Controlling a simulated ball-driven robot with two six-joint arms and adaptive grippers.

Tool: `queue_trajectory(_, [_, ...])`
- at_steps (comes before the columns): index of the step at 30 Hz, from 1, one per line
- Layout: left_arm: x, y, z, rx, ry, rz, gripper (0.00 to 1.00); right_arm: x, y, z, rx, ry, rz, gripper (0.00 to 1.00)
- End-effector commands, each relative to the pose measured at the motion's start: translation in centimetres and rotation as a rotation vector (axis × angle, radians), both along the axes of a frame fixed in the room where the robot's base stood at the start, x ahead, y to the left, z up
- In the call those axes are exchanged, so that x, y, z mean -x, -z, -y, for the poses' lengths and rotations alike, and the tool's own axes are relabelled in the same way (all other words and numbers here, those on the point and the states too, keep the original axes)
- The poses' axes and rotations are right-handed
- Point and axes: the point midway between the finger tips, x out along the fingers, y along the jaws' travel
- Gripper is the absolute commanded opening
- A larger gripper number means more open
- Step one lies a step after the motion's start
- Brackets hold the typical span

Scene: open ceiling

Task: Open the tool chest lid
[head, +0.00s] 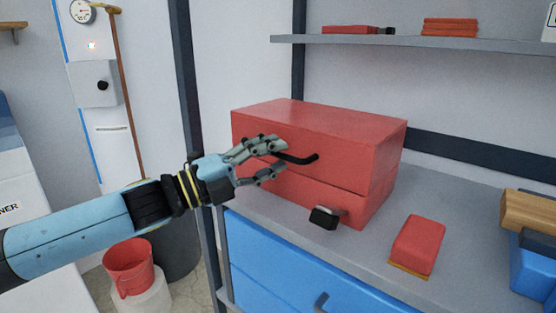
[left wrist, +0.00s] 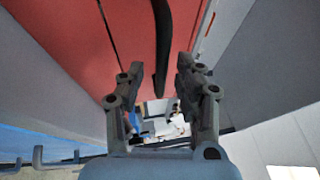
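The red tool chest (head: 330,125) sits on a grey worktop, and its lid is down, with a seam around the body. A black curved handle (head: 305,159) sticks out from the front of the lid. My left gripper (head: 281,157) is at the chest front with its fingers apart, one above and one below the left part of the handle. In the left wrist view the handle (left wrist: 163,40) runs toward the gap between the open fingers (left wrist: 161,70). I cannot tell whether a finger touches it. My right gripper is not in view.
A red block with a yellowish base (head: 418,245) is on the worktop (head: 365,265) to the right. Blue drawers (head: 270,265) are below, a shelf (head: 400,41) above. A red bucket (head: 129,268) stands lower left.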

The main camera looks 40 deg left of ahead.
Motion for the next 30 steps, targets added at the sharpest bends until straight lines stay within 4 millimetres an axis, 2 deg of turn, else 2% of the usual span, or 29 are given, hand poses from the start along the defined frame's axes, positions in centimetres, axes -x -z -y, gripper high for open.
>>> queue_trajectory(6, [-1.2, -0.4, 0.6, -0.001, -0.001, 0.0, 0.34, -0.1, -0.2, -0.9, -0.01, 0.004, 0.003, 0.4])
queue_trajectory(15, [-1.3, -0.4, 0.7, 0.0, 0.0, -0.001, 0.34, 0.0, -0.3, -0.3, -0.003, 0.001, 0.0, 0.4])
queue_trajectory(16, [-1.3, -0.4, 0.7, 0.0, 0.0, -0.001, 0.33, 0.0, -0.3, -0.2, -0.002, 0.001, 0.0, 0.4])
queue_trajectory(24, [-1.3, -0.3, 0.7, 0.0, 0.0, -0.001, 0.0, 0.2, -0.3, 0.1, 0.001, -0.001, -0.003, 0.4])
queue_trajectory(30, [-1.3, -0.3, 0.7, -0.001, 0.0, -0.002, 0.0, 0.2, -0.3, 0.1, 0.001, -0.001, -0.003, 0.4])
